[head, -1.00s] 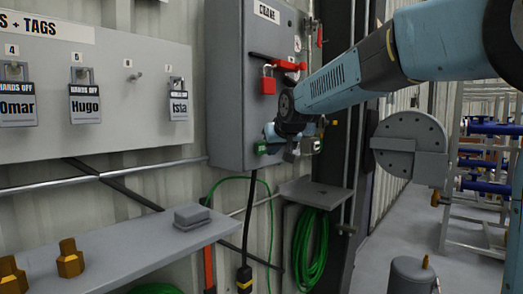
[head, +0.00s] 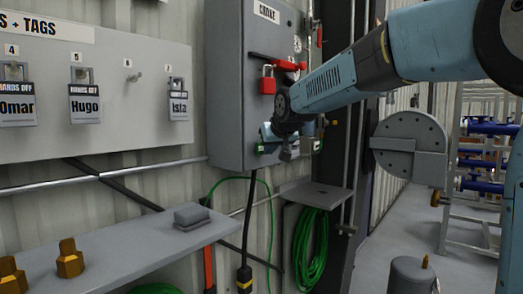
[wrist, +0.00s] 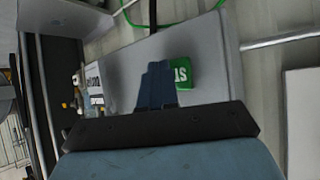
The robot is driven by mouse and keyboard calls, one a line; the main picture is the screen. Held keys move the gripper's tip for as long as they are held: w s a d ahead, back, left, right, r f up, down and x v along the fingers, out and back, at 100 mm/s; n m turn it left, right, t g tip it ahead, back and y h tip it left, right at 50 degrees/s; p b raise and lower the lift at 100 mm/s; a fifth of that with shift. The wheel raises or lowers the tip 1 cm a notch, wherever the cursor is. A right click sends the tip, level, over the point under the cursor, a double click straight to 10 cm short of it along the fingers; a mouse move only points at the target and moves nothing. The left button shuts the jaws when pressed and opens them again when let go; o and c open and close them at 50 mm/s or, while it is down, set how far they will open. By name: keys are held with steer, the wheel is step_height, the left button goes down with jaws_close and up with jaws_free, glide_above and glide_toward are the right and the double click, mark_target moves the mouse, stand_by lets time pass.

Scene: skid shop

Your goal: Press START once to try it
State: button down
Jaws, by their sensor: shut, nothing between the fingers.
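The grey cabinet marked CRANE (head: 228,80) hangs on the wall in the head view. A green plate (head: 268,148) shows low on its front, partly covered by my wrist. My gripper (wrist: 157,80) is shut and empty. Its fingers lie beside the green plate and overlap its edge in the picture. I cannot tell whether the fingertips touch anything.
A red padlock (head: 267,80) and a red handle (head: 285,65) are on the cabinet above my wrist. A lock board (head: 110,140) is at left. A grey shelf (head: 130,252) and a small ledge (head: 318,194) with a green hose (head: 311,245) lie below.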

steer(key=shift+w+a, duration=0.25)
steer(key=shift+a, duration=0.1)
stand_by(0.5)
stand_by(0.3)
steer(key=shift+s+d, duration=0.6)
steer(key=shift+d, duration=0.15)
steer(key=shift+s+d, duration=0.8)
steer(key=shift+d, duration=0.2)
steer(key=shift+s+d, duration=0.75)
steer(key=shift+d, duration=0.25)
steer(key=s+d+f+m+g+h, duration=0.1)
steer(key=s+d+f, duration=0.4)
steer(key=s, duration=0.5)
steer(key=s+d+f+m+g+h, duration=0.1)
steer(key=s+d+f+m+g, duration=0.1)
steer(key=s+d+f, duration=0.3)
steer(key=s+d+f+m+g+h, duration=0.1)
steer(key=s+d+f, duration=0.4)
steer(key=s, duration=1.2)
steer(key=d, duration=0.4)
steer(key=shift+d+f+h, duration=0.15)
steer(key=shift+f+h, duration=0.2)
steer(key=shift+h, duration=0.05)
